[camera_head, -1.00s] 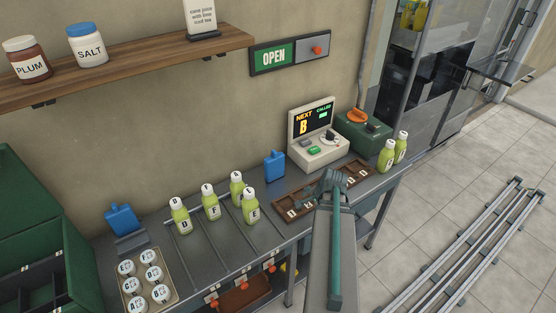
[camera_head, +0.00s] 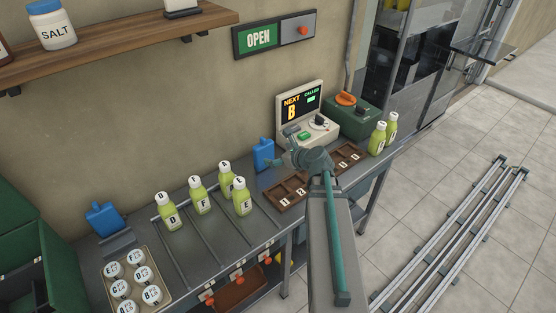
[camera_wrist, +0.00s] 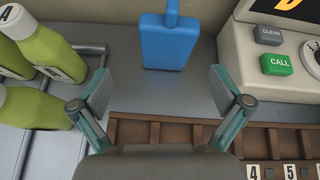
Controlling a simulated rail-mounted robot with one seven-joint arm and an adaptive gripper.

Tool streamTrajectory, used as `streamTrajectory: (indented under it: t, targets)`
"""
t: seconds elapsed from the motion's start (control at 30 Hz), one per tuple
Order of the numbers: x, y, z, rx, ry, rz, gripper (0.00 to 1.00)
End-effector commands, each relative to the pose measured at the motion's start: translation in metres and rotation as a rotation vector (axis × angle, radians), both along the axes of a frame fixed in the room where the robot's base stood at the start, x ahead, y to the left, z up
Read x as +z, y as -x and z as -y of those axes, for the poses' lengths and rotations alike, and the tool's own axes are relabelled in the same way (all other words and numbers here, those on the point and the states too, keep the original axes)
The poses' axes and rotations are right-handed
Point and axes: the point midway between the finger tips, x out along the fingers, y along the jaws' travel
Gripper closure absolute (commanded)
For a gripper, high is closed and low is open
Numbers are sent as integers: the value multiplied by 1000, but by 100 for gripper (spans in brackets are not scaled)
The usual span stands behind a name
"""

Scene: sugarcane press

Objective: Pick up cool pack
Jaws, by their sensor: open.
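A blue cool pack (camera_head: 263,154) stands upright on the metal counter, left of the NEXT display console. It also shows in the wrist view (camera_wrist: 163,43), ahead of my gripper and roughly centred between the fingers. My gripper (camera_wrist: 162,92) is open and empty, with its fingertips apart from the pack. In the head view my gripper (camera_head: 285,148) is close to the pack on its right side. A second blue pack (camera_head: 104,219) stands at the counter's left end, behind the tray of white lids.
Several green bottles (camera_head: 169,212) stand in lanes left of the pack. The console (camera_head: 310,125) with its CALL button (camera_wrist: 277,64) is close on the right. A wooden compartment tray (camera_head: 287,193) lies in front. A shelf (camera_head: 120,48) hangs above.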

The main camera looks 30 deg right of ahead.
Motion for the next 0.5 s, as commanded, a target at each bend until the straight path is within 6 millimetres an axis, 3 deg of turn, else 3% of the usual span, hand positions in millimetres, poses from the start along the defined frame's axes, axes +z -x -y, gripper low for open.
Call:
streamTrajectory:
  t: [0.23,0.5]
  targets:
    - [6,-22,-4,-72,-107,38,0]
    - [-10,-56,-8,-69,-103,35,0]
